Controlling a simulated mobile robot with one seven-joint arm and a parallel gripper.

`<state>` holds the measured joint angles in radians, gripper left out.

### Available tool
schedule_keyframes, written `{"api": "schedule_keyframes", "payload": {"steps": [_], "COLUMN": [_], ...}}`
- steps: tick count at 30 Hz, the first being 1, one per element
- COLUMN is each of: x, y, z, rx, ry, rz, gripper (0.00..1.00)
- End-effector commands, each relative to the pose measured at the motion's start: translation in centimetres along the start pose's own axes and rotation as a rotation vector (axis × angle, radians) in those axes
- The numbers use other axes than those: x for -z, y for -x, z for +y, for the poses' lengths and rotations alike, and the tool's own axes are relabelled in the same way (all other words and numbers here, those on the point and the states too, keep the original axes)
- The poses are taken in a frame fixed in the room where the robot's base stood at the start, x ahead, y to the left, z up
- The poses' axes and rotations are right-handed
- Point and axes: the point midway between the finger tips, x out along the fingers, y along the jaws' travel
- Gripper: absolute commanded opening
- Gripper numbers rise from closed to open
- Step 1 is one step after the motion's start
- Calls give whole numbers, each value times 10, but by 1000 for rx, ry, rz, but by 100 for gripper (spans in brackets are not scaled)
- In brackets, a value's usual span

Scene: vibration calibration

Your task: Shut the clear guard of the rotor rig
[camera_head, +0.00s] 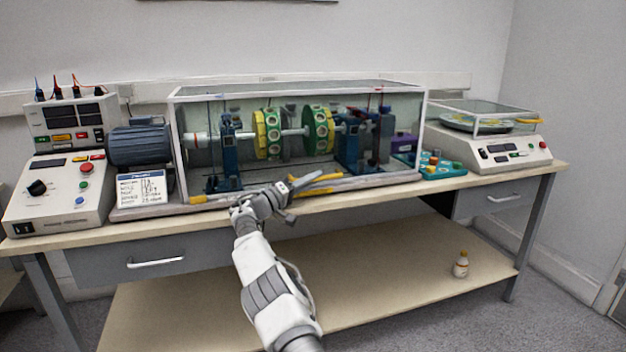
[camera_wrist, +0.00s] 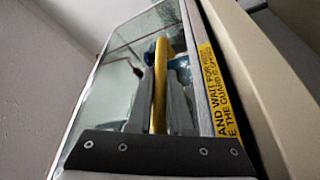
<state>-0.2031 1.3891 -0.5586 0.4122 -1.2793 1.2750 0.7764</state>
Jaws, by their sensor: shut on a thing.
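The clear guard (camera_head: 300,88) is a white-framed box over the rotor rig. It appears lowered, with its front pane in front of the shaft and its lower edge along the base; whether it is fully seated I cannot tell. Green and yellow rotor discs (camera_head: 268,134) show through it. My gripper (camera_head: 298,188) is at the middle of the guard's lower front edge, shut on the yellow handle (camera_head: 322,178). In the wrist view the yellow handle (camera_wrist: 160,82) runs between the two grey fingers of my gripper (camera_wrist: 157,105), with a yellow warning label (camera_wrist: 218,95) beside it.
A blue motor (camera_head: 140,146) and a control box (camera_head: 55,195) stand left of the rig. A green tray (camera_head: 440,166) and a balance (camera_head: 490,140) stand to the right. A small bottle (camera_head: 461,265) is on the lower shelf. The bench's front edge (camera_head: 400,193) passes just behind my arm.

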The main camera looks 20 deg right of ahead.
Motion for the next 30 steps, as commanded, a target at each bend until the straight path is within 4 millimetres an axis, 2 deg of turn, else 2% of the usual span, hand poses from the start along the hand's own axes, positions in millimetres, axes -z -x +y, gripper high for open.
{"api": "schedule_keyframes", "payload": {"steps": [17, 18, 22, 30], "x": [-2, -2, -2, -2], "y": [2, 2, 2, 1], "z": [-8, -8, -8, -5], "rx": [3, 4, 2, -1], "ry": [-7, -7, -7, -9], "rz": [1, 1, 1, 1], "gripper": [0, 24, 47, 48]}}
